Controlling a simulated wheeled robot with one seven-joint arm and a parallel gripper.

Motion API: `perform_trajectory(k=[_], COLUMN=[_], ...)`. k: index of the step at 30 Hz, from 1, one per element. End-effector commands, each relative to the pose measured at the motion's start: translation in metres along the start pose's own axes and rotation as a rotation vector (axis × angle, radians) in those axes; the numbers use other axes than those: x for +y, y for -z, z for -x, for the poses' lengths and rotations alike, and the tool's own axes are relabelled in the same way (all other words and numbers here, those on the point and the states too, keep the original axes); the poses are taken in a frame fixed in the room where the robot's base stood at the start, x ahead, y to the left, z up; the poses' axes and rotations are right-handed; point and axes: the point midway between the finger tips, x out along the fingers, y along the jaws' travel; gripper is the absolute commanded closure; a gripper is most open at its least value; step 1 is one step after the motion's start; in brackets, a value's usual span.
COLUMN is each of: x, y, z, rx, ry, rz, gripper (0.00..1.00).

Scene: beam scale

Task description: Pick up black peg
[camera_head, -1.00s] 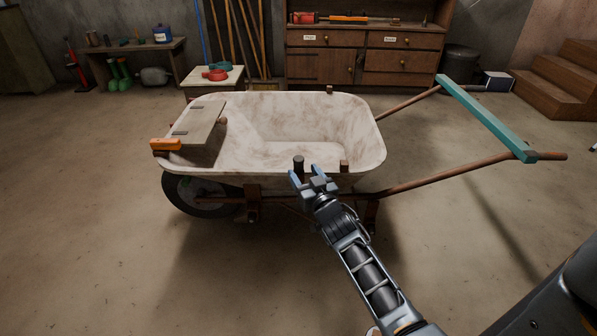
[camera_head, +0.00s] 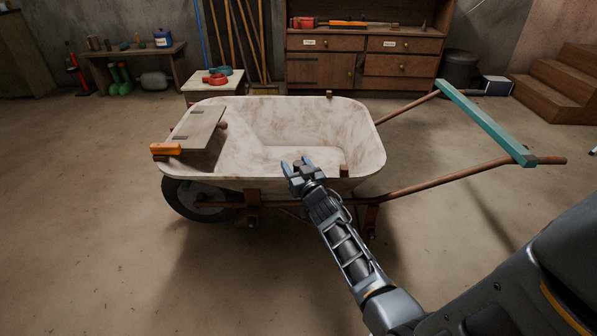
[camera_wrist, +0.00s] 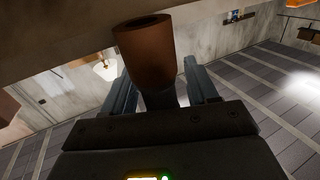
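In the wrist view a round, dark brown peg-like cylinder (camera_wrist: 145,52) stands between the two fingers, with a darker part below it near the palm. It looks brown rather than plain black here. My gripper (camera_wrist: 160,80) has its fingers apart, one on each side of the cylinder; a gap shows on the right side. In the head view my gripper (camera_head: 298,165) is at the near rim of the wheelbarrow (camera_head: 225,178), its fingertips spread. The black peg cannot be made out clearly there; the fingers hide that spot.
A small brown block (camera_head: 344,170) sits on the near rim just right of my gripper. A board (camera_head: 197,128) with an orange-handled clamp (camera_head: 166,149) lies across the left end. The teal bar (camera_head: 485,122) joins the handles at right. The tray interior is empty.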

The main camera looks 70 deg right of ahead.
Motion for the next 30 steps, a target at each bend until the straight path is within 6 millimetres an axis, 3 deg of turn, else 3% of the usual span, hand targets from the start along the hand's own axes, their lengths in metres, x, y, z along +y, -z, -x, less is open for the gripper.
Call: perform_trajectory(k=[2, 15, 30], x=[0.000, 0.000, 0.000], y=[0.000, 0.000, 0.012], z=[0.000, 0.000, 0.000], rx=[0.000, 0.000, 0.000], ry=[0.000, 0.000, 0.000], rz=[0.000, 0.000, 0.000], gripper=[0.50, 0.92, 0.94])
